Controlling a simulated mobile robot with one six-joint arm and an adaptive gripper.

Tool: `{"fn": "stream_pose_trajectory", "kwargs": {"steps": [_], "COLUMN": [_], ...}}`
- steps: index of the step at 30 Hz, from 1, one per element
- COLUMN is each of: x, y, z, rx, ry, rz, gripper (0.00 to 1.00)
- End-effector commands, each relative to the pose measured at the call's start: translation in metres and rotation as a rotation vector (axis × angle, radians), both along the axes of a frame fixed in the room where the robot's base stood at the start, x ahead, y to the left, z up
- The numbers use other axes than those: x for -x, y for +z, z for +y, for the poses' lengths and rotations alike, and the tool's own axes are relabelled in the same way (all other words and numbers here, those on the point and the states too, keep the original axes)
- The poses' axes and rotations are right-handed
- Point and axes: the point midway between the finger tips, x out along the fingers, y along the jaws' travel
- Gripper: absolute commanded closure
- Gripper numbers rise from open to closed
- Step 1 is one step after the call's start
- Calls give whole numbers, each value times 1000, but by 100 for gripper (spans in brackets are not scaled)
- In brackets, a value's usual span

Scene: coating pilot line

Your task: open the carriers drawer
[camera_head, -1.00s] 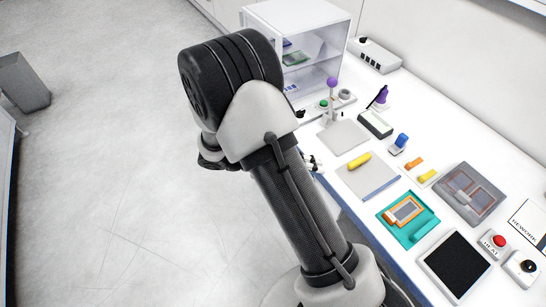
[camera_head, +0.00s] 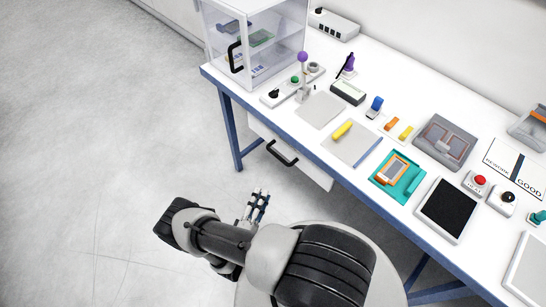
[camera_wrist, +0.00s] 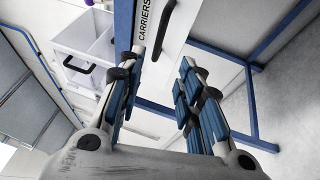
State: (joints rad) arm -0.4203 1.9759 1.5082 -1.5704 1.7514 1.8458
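The carriers drawer (camera_head: 312,172) is a white unit under the left part of the bench, with a black bar handle (camera_head: 282,153) on its front. It looks shut. In the wrist view its white front (camera_wrist: 183,22) carries the label CARRIERS, and its handle (camera_wrist: 163,29) lies ahead of the fingertips, roughly between their lines. My gripper (camera_head: 259,192) is below and in front of the drawer, apart from the handle. In the wrist view my gripper (camera_wrist: 160,60) is open, with nothing between its fingers.
The blue bench frame (camera_head: 232,130) has a leg left of the drawer. A clear cabinet (camera_head: 250,50) with its own black handle stands on the bench's left end. The bench top holds a grey pad, a teal fixture (camera_head: 382,188) and several small items. Floor at left is clear.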

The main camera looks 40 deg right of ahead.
Motion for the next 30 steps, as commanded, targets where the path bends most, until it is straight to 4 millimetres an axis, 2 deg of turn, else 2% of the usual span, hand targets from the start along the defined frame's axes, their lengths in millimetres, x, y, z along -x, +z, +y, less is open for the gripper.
{"fn": "stream_pose_trajectory", "kwargs": {"steps": [8,24,30], "x": [-15,-62,-74], "y": [6,24,28], "z": [-32,-124,-145], "rx": [-1,-1,0], "ry": [-10,-9,-7], "rz": [-1,-3,-1], "gripper": [67,67,67]}}
